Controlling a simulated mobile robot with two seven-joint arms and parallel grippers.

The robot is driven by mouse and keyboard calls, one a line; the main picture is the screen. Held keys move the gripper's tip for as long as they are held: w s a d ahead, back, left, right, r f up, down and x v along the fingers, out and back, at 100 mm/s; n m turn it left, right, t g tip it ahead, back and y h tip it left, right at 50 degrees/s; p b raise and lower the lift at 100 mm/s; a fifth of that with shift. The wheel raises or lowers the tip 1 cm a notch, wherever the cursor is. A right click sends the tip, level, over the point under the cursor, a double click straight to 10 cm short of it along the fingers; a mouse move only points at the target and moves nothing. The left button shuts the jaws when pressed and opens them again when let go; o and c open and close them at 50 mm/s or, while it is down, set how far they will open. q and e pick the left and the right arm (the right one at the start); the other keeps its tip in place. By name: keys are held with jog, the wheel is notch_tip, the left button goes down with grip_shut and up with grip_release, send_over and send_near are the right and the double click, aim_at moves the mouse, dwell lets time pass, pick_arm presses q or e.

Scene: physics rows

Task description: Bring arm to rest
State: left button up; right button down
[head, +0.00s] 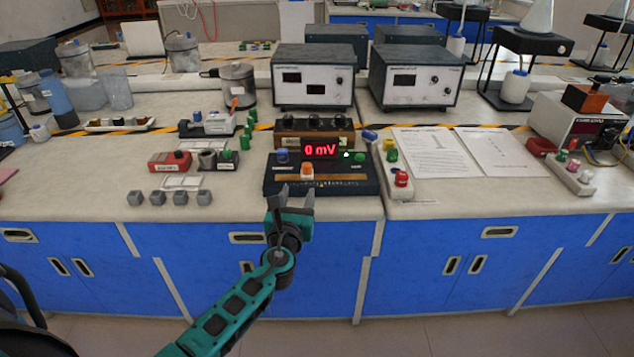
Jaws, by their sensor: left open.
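My left arm reaches up from the bottom left in the head view. Its left gripper (291,198) is open, with its fingers pointing at the front of a black meter box (350,186) that shows "0 mV" in red. The fingertips overlap the box's front edge, just below an orange knob (307,170). I cannot tell whether they touch it. Nothing shows between the fingers. My right gripper is not in view.
A bench (90,205) with blue cabinets spans the view. Several grey cubes (167,198) lie left of the meter, near the front edge. A white strip with coloured knobs (392,168) and paper sheets (435,152) lie to the right. Two instrument boxes (313,93) stand behind.

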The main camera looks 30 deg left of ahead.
pick_arm(q)
jog(key=s+d+f+n+g+h, duration=0.35)
jog(key=s+d+f+n, duration=0.35)
jog(key=s+f+n, duration=0.6)
jog(key=s+d+n+g+h, duration=0.2)
jog(key=s+d+n+h, duration=0.3)
jog(key=s+d+n, duration=0.4)
jog(key=shift+s+r+n, duration=0.3)
jog(key=shift+s+n, duration=0.45)
jog(key=shift+n, duration=2.85)
